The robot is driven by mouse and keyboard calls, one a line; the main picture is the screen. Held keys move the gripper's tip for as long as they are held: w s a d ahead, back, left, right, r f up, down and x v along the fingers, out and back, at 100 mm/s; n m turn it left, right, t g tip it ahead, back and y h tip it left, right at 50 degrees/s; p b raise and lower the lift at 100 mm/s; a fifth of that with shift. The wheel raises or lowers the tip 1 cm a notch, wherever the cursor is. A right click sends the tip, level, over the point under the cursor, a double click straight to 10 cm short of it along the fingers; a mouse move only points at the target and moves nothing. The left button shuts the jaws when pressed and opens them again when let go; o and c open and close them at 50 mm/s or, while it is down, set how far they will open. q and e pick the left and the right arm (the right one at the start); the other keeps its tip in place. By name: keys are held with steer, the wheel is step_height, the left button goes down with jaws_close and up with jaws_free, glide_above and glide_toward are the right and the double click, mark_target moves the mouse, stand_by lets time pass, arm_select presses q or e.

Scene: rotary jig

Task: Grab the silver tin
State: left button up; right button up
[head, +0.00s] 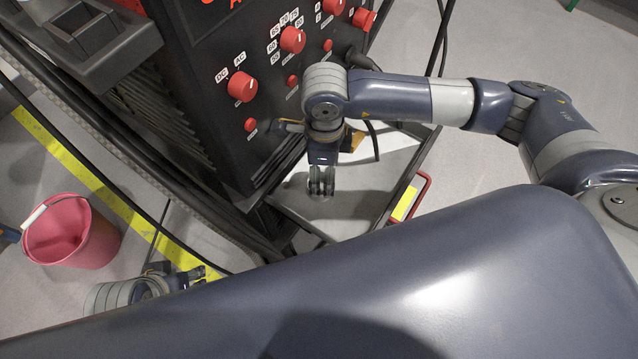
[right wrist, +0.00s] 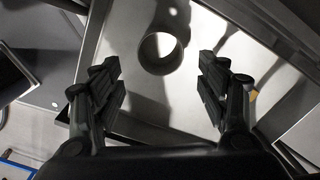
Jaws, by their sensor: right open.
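The silver tin (right wrist: 160,53) shows in the right wrist view as a round, pale-topped shape on the light grey tray (right wrist: 190,112). It lies between the two fingertips in that picture, and both fingers are apart from it. My right gripper (head: 321,182) points down over the tray (head: 352,208) in the head view; it also shows in the right wrist view (right wrist: 160,78), open and empty. In the head view I cannot make out the tin near the gripper. My left gripper (head: 197,274) is low at the left, partly hidden by my body, and its opening is unclear.
A dark machine panel (head: 215,130) with red knobs (head: 242,86) rises right beside the tray. Black cables hang near my right arm. A red handle (head: 423,192) is at the tray's right edge. A pink bucket (head: 95,252) stands on the floor at the left.

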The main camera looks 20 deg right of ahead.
mark_target(323, 190)
step_height(323, 190, down, 7)
steer(key=shift+w+r+b, duration=0.1)
steer(key=shift+r+b, duration=0.05)
steer(key=shift+b, duration=0.45)
steer(key=c, duration=1.1)
